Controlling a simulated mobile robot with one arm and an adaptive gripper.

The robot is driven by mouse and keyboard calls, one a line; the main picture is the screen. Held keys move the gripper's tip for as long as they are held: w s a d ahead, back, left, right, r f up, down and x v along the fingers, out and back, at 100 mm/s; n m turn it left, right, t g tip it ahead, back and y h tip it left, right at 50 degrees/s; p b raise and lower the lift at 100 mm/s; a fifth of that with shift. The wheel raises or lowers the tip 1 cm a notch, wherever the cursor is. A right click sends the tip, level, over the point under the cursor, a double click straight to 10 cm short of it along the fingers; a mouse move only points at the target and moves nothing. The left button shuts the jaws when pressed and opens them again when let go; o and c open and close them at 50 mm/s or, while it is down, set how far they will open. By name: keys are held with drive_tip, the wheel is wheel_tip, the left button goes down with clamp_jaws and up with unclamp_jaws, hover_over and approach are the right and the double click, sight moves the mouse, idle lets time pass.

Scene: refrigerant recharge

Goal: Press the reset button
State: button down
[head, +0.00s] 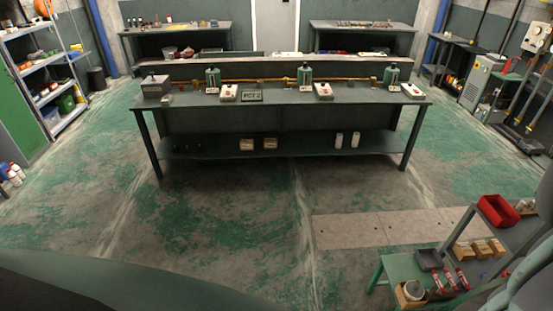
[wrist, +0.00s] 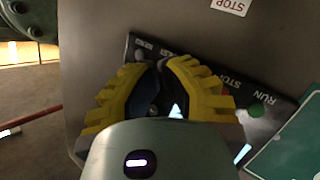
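In the wrist view, my gripper (wrist: 160,66) has yellow ribbed fingers whose tips come together; it appears shut, with nothing seen held. It is in front of a dark control panel (wrist: 285,92) with white lettering that includes RUN and STOP. A round green button (wrist: 256,110) is on the panel, to the right of the fingers. The fingers hide the middle of the panel, and I cannot make out a reset label or button. I cannot tell whether the fingertips touch the panel. My gripper is not seen in the head view.
A STOP label (wrist: 230,6) is on the grey surface above the panel. In the head view, a long workbench (head: 285,150) stands ahead with green devices on it. A small green table (head: 400,268) with parts is at the lower right. The floor between is mostly clear.

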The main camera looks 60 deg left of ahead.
drive_tip(key=shift+w, duration=0.1)
drive_tip(key=shift+w+d+b, duration=0.2)
drive_tip(key=shift+w+b, duration=0.1)
drive_tip(key=shift+b, duration=0.1)
drive_tip(key=shift+w+d+b, duration=0.15)
drive_tip(key=shift+w+b, duration=0.15)
drive_tip(key=shift+w, duration=0.05)
idle(0.6)
drive_tip(key=shift+s, duration=0.1)
drive_tip(key=shift+s+a, duration=0.35)
drive_tip(key=shift+s, duration=0.25)
drive_tip(key=s+a, duration=0.1)
drive_tip(key=s, duration=0.2)
drive_tip(key=s+a, duration=0.1)
drive_tip(key=shift+s+a+b, duration=0.2)
drive_tip(key=shift+a+b, duration=0.1)
drive_tip(key=shift+b, duration=0.05)
drive_tip(key=shift+w, duration=0.1)
idle(0.8)
